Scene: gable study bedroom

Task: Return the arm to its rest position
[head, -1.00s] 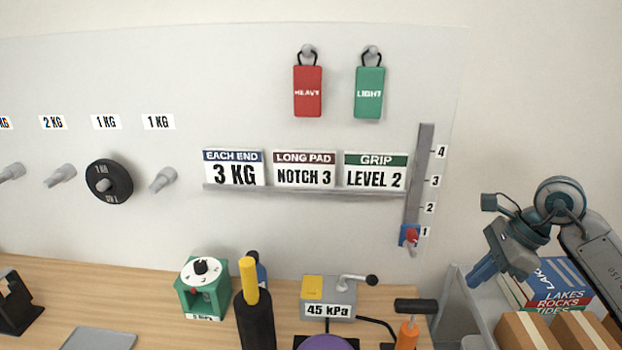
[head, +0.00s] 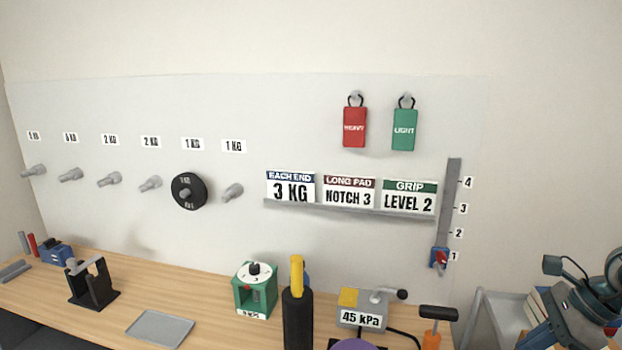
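My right gripper (head: 540,334) is at the lower right edge in the head view. It is blue and grey, points down and left, and is partly cut off by the frame. It hangs in front of a grey bin with books. Its fingers are too small and cut off to tell whether they are open or shut. My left arm and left gripper do not show.
A wooden bench (head: 215,330) runs along a grey wall panel (head: 100,105) with pegs, one holding a black plate (head: 188,176). A green dial box (head: 256,292), a black post with yellow top (head: 297,280) and a 45 kPa unit (head: 360,318) stand there. A grey bin (head: 492,312) is right.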

